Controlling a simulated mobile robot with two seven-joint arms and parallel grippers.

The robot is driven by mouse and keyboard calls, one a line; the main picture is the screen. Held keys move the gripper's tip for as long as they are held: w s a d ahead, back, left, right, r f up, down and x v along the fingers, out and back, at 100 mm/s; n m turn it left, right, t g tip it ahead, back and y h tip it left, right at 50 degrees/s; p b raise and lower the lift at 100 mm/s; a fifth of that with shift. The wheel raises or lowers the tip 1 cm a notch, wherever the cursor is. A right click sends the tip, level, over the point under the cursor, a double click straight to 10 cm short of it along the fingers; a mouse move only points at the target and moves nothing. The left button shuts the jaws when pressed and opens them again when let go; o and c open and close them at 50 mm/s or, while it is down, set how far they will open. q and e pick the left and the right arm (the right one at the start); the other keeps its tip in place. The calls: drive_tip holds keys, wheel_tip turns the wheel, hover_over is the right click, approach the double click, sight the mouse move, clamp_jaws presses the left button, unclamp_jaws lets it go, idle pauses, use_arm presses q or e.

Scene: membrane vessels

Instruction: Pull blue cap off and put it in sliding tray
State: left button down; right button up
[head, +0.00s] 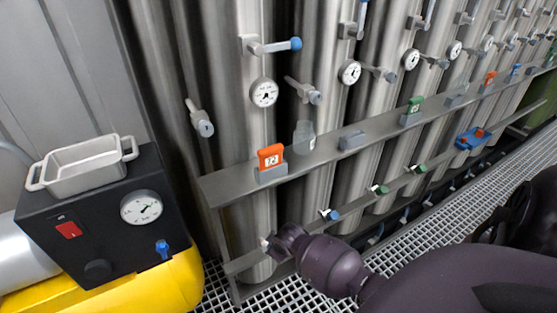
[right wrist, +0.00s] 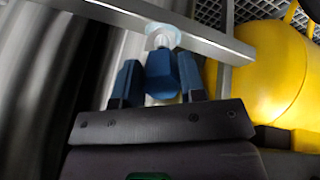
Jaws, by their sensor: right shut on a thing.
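My right gripper (head: 272,246) is at the left end of the lower rail in the head view. In the right wrist view its two blue fingers (right wrist: 157,86) are on either side of a blue cap (right wrist: 161,70), and it is shut on it. The cap lies against a pale clear fitting (right wrist: 163,37) at the rail. In the head view the gripper hides this cap. A silver tray with two handles (head: 84,168) sits on the black box; a small blue tray (head: 472,138) hangs at the rail far right. I cannot tell which one slides. My left gripper is not in view.
The black box (head: 105,235) with a gauge stands at left above a yellow tank (head: 165,285). Steel vessels stand behind the upper shelf (head: 335,145), which carries an orange tag (head: 270,157). Grating covers the floor.

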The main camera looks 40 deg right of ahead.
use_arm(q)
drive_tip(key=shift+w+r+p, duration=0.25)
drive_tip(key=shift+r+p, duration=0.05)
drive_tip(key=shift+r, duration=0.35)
use_arm(e)
drive_tip(key=shift+s+r, duration=0.2)
drive_tip(key=shift+r, duration=0.25)
